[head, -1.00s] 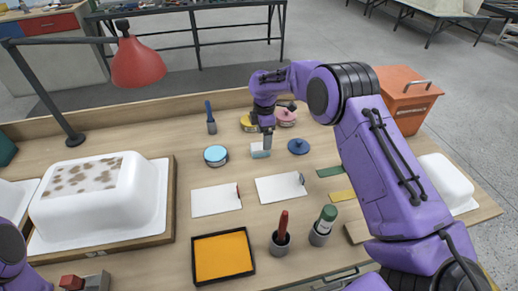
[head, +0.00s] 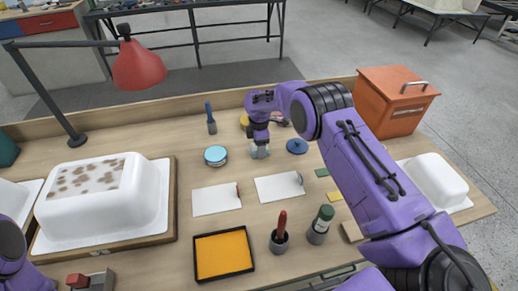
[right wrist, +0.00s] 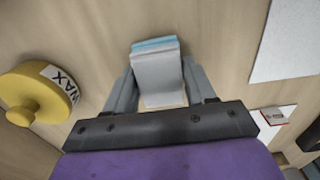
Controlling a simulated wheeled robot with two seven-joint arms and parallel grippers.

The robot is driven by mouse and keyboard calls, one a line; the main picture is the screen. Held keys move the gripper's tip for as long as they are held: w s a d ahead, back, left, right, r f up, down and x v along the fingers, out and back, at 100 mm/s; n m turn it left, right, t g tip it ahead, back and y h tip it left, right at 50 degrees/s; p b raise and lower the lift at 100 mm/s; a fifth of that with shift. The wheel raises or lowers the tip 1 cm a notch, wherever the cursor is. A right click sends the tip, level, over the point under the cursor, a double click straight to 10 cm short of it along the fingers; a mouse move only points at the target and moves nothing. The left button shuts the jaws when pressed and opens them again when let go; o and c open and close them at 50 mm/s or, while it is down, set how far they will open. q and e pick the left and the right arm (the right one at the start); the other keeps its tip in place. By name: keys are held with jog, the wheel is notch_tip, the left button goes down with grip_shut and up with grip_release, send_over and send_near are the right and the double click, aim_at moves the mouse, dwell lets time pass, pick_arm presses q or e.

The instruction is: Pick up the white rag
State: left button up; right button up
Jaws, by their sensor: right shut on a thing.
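The white rag (right wrist: 158,78) is a small folded whitish pad with a light blue band at its far end. It lies between the two fingers of my right gripper (right wrist: 164,88), which is shut on it. In the head view the right gripper (head: 260,150) points down at the table, and the rag (head: 256,153) shows only in part below it. Whether the rag touches the table is hard to tell. Only a purple part of my left arm shows at the lower left; its gripper is out of view.
A yellow wax tin (right wrist: 38,92) is beside the gripper. A light blue tin (head: 215,155), a dark blue lid (head: 297,146) and white sheets (head: 216,199) lie around it. An orange tray (head: 222,255), two cups and a white tub shell (head: 100,205) stand nearer.

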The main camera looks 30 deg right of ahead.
jog(key=shift+r, duration=0.1)
jog(key=shift+r, duration=0.25)
notch_tip(320, 180, up, 3)
jog(key=shift+s+a+b, duration=0.1)
jog(key=shift+b, duration=0.35)
jog(key=s+a+r+b, duration=0.3)
jog(key=s+a+r, duration=0.2)
jog(key=s+r, duration=0.4)
jog(key=s, duration=0.4)
jog(key=shift+r, duration=0.2)
jog(key=shift+w, duration=0.1)
jog(key=shift+o, duration=1)
